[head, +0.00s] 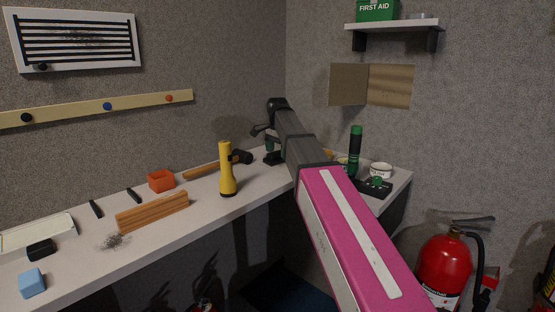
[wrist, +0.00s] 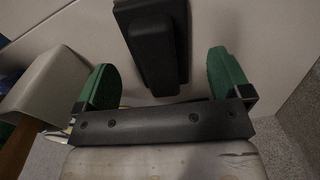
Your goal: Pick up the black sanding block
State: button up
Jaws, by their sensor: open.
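A black block-like object with a raised upper part (wrist: 152,45), which looks like the black sanding block, lies on the pale worktop in the wrist view. It is ahead of my gripper (wrist: 170,82), its near end between the two green fingers. The fingers are spread apart, with space on both sides of it. I cannot tell its height relative to the fingertips. In the head view my gripper (head: 271,148) is over the back of the bench near the corner, and the object there is hidden or too small to make out.
A hammer (head: 215,165) lies left of my gripper, with a yellow flashlight (head: 227,170) in front. On the bench (head: 180,215) are a wooden block (head: 153,211), an orange box (head: 161,181), a smaller black block (head: 40,249) and a blue block (head: 32,283). A green-black bottle (head: 355,150) stands right.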

notch_tip(320, 180, down, 2)
jog(key=c, duration=1.2)
jog(key=shift+o, duration=0.2)
jog(key=shift+r, duration=0.1)
jog(key=shift+r, duration=0.5)
jog(key=r, duration=0.3)
jog(key=shift+s+a+r, duration=0.25)
jog(key=shift+s+a, duration=0.05)
jog(key=shift+a, duration=0.05)
jog(key=s+a+r, duration=0.6)
jog(key=a, duration=0.2)
jog(key=shift+s+a+r, duration=0.2)
jog(key=shift+s, duration=0.2)
